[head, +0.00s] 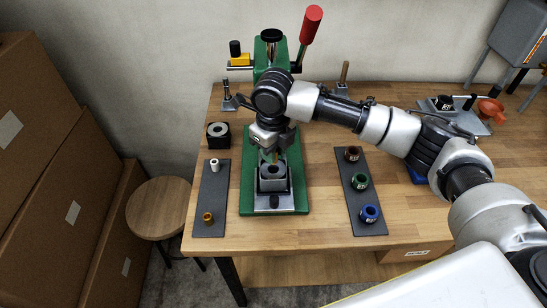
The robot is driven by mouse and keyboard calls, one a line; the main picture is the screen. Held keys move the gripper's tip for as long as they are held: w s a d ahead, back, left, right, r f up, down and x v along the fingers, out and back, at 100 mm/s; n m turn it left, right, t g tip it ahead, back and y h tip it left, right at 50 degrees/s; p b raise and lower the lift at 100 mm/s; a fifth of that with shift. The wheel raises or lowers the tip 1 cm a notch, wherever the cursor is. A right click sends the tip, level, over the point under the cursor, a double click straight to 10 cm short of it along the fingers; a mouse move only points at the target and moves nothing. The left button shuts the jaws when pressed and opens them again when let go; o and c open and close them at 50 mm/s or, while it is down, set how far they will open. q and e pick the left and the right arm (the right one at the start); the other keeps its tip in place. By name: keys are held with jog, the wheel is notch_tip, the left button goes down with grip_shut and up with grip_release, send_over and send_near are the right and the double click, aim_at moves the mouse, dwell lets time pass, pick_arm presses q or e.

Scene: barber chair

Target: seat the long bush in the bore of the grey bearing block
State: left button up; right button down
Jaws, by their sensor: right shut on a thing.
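The grey bearing block (273,184) sits on the green arbor press (246,190), with its dark bore facing up. My right gripper (274,154) points down just above the block. It is shut on a small brass-coloured piece (275,158), which looks like the long bush. The fingers and wrist hide much of it. I cannot tell whether its lower end has entered the bore. My left gripper is not in view.
A left dark mat (210,190) holds a white bush (214,165) and a brass bush (208,217). A right mat (366,227) holds brown, green and blue rings. A black block (217,134) stands behind the left mat. The red-handled press lever (310,25) rises behind my wrist.

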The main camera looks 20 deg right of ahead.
notch_tip(320, 180, down, 4)
jog(key=shift+r+p, duration=0.25)
jog(key=shift+p, duration=0.25)
jog(key=shift+f, duration=0.2)
jog(key=shift+f, duration=0.15)
jog(key=c, duration=0.9)
grip_release()
jog(key=shift+c, duration=0.2)
notch_tip(320, 180, up, 8)
jog(key=shift+f+b, duration=0.1)
jog(key=shift+b, duration=0.75)
jog(key=shift+s, duration=0.1)
